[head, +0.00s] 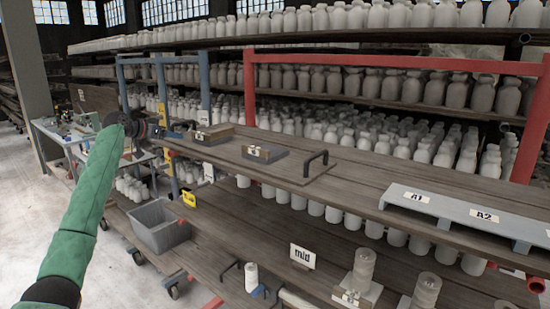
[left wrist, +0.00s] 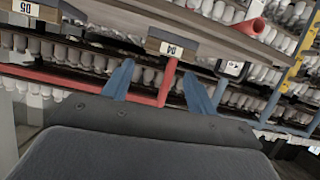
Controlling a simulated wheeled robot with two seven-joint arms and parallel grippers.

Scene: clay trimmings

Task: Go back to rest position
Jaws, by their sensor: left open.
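My left arm, in a green sleeve, comes in from the left of the head view. My left gripper (head: 182,127) is at the left end of the upper wooden shelf board, close to a labelled wooden block (head: 213,135). In the left wrist view its two blue fingers stand wide apart, so the gripper (left wrist: 160,88) is open, with nothing held between them. A block labelled 04 (left wrist: 172,46) is on a board edge beyond the fingers. My right gripper is in neither view.
A second block (head: 265,153) and a black handle (head: 316,160) are on the upper board (head: 340,185). A grey bin (head: 160,226) is below the gripper. A grey rack marked A1 and A2 (head: 460,213) is at the right. Red and blue posts frame shelves of pale bottles. Floor is open at left.

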